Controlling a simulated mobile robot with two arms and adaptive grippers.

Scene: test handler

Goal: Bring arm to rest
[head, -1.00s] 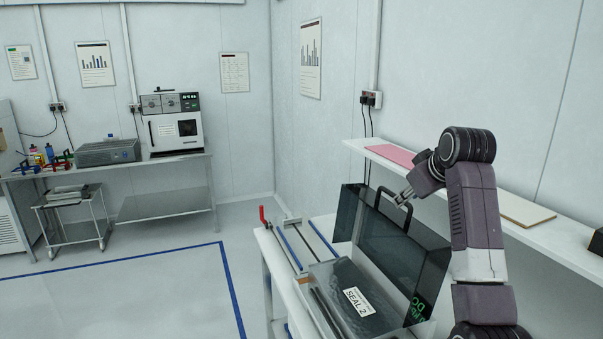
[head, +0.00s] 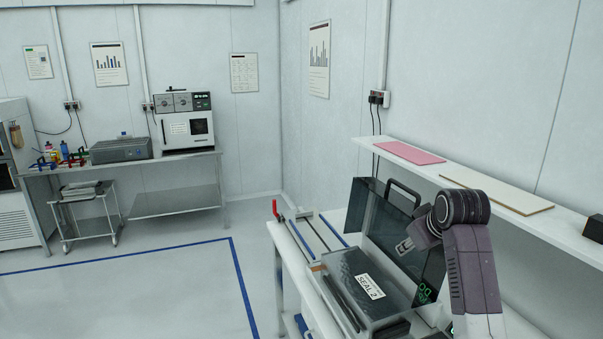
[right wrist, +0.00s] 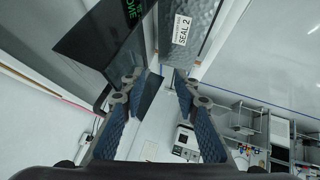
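My right arm comes in at the lower right of the head view. Its gripper (head: 404,246) hangs in front of the dark see-through lid (head: 375,212) of the test handler. In the right wrist view the two blue-padded fingers of this gripper (right wrist: 157,82) stand apart with nothing between them. The handler's grey body (head: 345,272) with a "SEAL 2" label sits on the white bench, and its lid stands raised. The lid (right wrist: 92,45) and the labelled body (right wrist: 190,28) also show in the right wrist view. My left gripper is not in view.
A white shelf (head: 470,185) with a pink board (head: 409,152) and a pale board (head: 497,194) runs along the right wall, behind my arm. A steel table (head: 180,203) with equipment stands far left. The floor inside the blue line is clear.

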